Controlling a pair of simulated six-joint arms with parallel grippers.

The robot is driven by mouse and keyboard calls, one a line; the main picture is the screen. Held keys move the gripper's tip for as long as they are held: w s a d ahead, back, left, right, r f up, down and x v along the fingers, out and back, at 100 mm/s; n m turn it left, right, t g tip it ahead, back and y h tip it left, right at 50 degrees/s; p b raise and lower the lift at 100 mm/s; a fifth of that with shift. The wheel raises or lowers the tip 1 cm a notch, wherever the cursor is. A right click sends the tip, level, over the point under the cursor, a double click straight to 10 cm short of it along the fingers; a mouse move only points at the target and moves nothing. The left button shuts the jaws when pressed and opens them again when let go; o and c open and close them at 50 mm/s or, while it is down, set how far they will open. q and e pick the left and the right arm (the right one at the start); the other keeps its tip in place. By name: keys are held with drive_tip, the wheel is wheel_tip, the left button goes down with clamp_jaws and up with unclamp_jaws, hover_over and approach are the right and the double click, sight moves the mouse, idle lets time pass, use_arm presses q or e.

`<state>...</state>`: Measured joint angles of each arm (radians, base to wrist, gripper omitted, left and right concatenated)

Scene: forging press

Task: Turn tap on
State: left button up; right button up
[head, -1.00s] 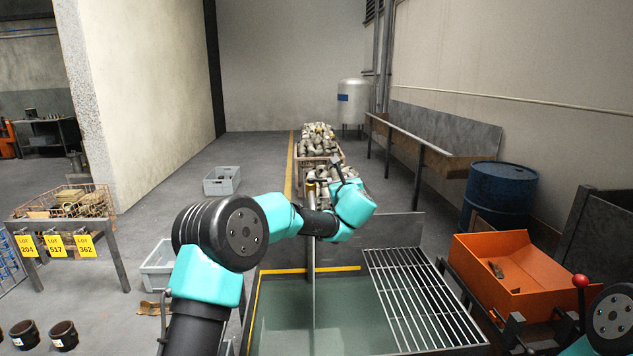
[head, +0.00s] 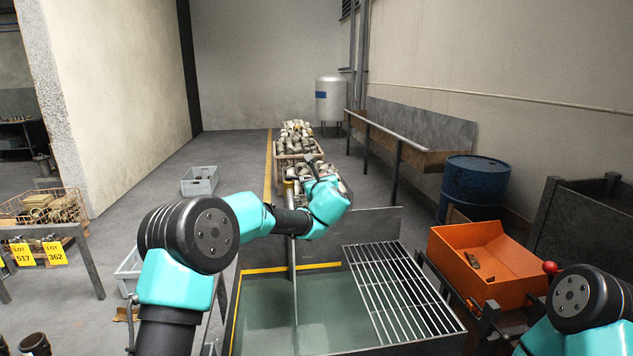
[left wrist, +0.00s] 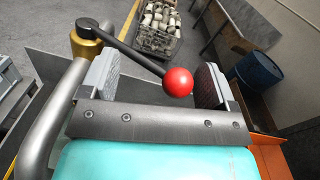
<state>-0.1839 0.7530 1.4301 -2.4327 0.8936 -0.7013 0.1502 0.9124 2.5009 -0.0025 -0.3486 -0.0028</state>
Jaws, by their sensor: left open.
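The tap shows in the left wrist view as a brass body (left wrist: 85,40) on a grey pipe (left wrist: 50,115). Its dark lever (left wrist: 130,48) ends in a red ball (left wrist: 178,82). My left gripper (left wrist: 155,84) is open, and the red ball appears between its two fingers, nearer the right one. I cannot tell whether they touch. In the head view my left gripper (head: 313,166) is at the far end of my arm, above the water tank (head: 265,315). A thin upright pipe (head: 293,275) stands in the tank. My right gripper is out of view.
A metal grate (head: 395,290) covers the tank's right side. An orange tray (head: 495,280) and a separate red knob (head: 550,267) are to the right, close to my right arm. Bins of pale parts (head: 297,140) and a blue drum (head: 473,190) stand behind.

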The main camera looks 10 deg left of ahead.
use_arm(q)
drive_tip(key=shift+d, duration=0.1)
drive_tip(key=v, duration=1.7)
drive_tip(key=shift+s, duration=0.15)
